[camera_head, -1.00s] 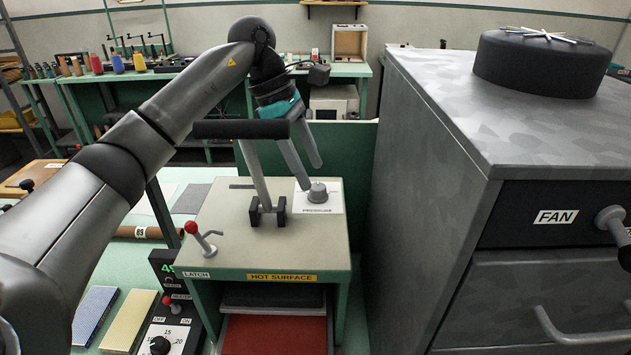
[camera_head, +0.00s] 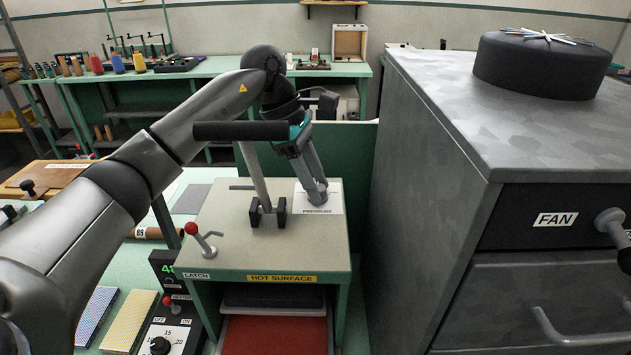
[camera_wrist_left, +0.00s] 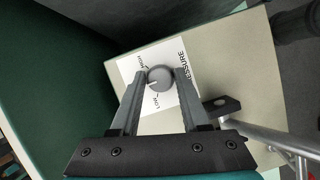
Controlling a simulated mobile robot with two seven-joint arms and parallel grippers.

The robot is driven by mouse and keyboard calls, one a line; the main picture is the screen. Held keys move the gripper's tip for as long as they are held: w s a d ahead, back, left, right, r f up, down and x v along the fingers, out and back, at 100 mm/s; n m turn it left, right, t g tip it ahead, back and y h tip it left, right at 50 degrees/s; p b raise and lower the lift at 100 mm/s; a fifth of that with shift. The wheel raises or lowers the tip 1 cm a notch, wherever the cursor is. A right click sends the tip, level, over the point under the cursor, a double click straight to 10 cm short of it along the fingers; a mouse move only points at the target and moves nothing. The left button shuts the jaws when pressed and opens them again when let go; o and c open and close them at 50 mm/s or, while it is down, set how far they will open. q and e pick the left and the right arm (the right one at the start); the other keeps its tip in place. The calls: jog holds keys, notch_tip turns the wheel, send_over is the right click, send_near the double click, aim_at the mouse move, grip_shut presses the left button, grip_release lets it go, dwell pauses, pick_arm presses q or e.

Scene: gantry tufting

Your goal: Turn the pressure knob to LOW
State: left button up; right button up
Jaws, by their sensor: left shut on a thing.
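The pressure knob (camera_wrist_left: 159,77) is a round grey knob on a white plate (camera_wrist_left: 127,72) marked PRESSURE on top of the press. In the left wrist view it sits between the two fingers of my left gripper (camera_wrist_left: 160,84), which are shut on its sides. A pale pointer line on the knob faces the left side of the picture, between the LOW label below and another label above that is hard to read. In the head view my left gripper (camera_head: 316,198) reaches down onto the plate, and its fingers mostly hide the knob. My right gripper is not in view.
The press's lever (camera_head: 240,131) with a black grip stands just left of my left gripper. A red-tipped latch (camera_head: 192,229) is at the front left of the beige top (camera_head: 225,215). A tall grey cabinet (camera_head: 430,150) stands close on the right.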

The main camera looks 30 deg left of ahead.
pick_arm(q)
grip_shut()
jog(key=n+t, duration=0.1)
jog(key=n, duration=0.1)
jog(key=n+t+y+b, duration=0.1)
jog(key=n, duration=0.2)
jog(key=shift+s, duration=0.1)
jog(key=n+y, duration=0.1)
jog(key=n, duration=0.2)
jog(key=n+t+y+b, duration=0.1)
jog(key=n, duration=0.2)
jog(key=shift+d+n+t, duration=0.15)
jog(key=shift+n+t, duration=0.15)
jog(key=shift+n, duration=0.1)
dwell(0.6)
jog(key=o, duration=0.7)
grip_release()
jog(key=v, duration=1.5)
jog(key=shift+r, duration=0.2)
